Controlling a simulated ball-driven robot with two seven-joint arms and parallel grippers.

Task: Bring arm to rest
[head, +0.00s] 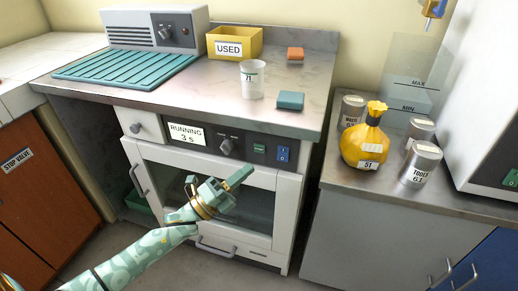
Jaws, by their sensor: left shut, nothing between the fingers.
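My left arm comes in from the lower left, with a green-and-white patterned sleeve. Its gripper (238,178) is shut and empty, in front of the incubator's glass door (258,204). The incubator (286,197) is a white cabinet under the steel counter, its door closed. Its label (187,135) reads "RUNNING 3 s". The gripper hides part of the door and glass; I cannot tell whether it touches them. My right gripper is not in view.
On the counter (190,102) stand a ribbed teal mat (125,68), a yellow "USED" bin (234,43), a beaker (251,80) and two small blocks. Some grey floor (215,268) shows below the incubator.

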